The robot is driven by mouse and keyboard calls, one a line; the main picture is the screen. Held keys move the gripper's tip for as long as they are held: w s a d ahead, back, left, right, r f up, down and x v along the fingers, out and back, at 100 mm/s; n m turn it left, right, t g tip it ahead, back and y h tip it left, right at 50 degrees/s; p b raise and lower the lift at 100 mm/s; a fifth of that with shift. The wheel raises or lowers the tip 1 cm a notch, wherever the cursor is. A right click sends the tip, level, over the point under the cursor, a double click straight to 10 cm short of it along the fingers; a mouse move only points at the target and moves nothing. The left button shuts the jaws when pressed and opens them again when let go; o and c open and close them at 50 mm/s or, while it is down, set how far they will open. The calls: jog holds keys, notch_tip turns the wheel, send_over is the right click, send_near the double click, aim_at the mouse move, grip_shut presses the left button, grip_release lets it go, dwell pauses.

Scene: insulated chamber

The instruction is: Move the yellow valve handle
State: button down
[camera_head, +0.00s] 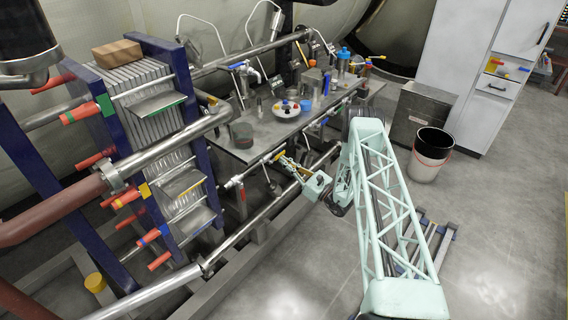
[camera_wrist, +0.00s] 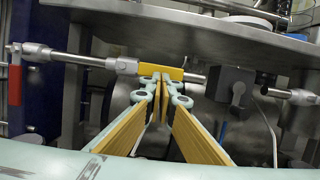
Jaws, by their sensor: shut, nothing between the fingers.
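The yellow valve handle (camera_wrist: 148,69) lies along a horizontal metal pipe below the edge of the metal table in the wrist view. In the head view the yellow handle (camera_head: 279,156) shows small, just beyond my gripper. My gripper (camera_wrist: 165,80) is shut and empty, with its yellow-padded fingers pointing at the handle. The fingertips overlap the handle's middle and lower edge in the wrist view. I cannot tell whether they touch it. My gripper (camera_head: 289,164) also shows in the head view at the table's front side.
A red valve handle (camera_wrist: 14,80) hangs at the pipe's left end. A dark block (camera_wrist: 235,86) sits on the pipe at right. The metal table (camera_head: 258,147) overhangs above, carrying a plate and bottles. A plate heat exchanger (camera_head: 150,100) stands left. Floor at right is mostly free.

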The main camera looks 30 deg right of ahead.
jog(key=s+d+f+b, duration=0.1)
jog(key=s+d+f, duration=0.2)
jog(key=s+f, duration=0.3)
jog(key=v, duration=0.3)
jog(key=shift+a+r+b, duration=0.15)
jog(key=shift+a+b, duration=0.05)
jog(key=shift+b, duration=0.2)
dwell(0.6)
jog(key=shift+s, duration=0.15)
jog(key=shift+a, duration=0.15)
dwell(0.4)
